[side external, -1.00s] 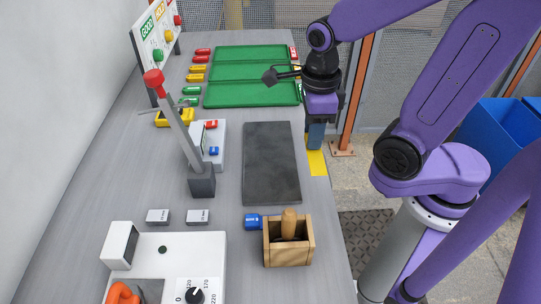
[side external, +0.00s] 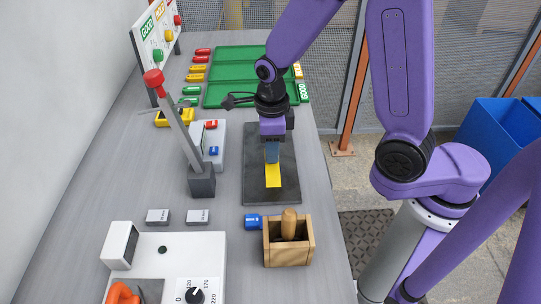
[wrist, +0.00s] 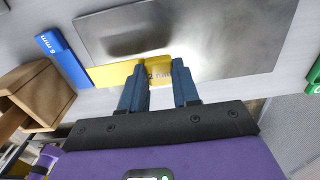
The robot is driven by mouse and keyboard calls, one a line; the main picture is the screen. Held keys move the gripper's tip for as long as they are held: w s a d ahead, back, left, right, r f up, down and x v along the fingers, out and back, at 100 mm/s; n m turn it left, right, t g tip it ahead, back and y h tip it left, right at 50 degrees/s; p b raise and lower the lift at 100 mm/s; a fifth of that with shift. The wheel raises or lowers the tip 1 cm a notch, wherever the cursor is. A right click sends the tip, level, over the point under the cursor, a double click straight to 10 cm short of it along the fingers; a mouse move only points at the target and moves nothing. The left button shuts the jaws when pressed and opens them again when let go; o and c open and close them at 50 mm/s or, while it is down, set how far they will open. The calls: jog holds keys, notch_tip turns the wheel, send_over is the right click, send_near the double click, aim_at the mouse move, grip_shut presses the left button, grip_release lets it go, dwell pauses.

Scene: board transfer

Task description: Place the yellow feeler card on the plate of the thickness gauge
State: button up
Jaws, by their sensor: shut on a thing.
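My gripper (side external: 272,160) is shut on the yellow feeler card (side external: 273,178), which hangs below the fingers over the dark flat plate (side external: 257,187). I cannot tell whether the card touches the plate. Left of the plate stands a grey device (side external: 220,138) with a red and a blue piece on it. The frames do not make clear which object is the thickness gauge.
A wooden box (side external: 288,253) with a handled tool and a blue 6 mm piece (side external: 253,221) stand in front of the plate. A red-knobbed lever stand (side external: 201,182) is at left, a white control unit (side external: 195,250) at front left. A green tray (side external: 228,75) lies behind.

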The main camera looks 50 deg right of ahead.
jog(key=shift+w+f, duration=0.1)
jog(key=shift+f, duration=1.55)
jog(key=shift+f, duration=0.2)
jog(key=o, duration=1)
jog(key=shift+r, duration=0.1)
notch_tip(320, 180, up, 12)
jog(key=shift+r, duration=0.15)
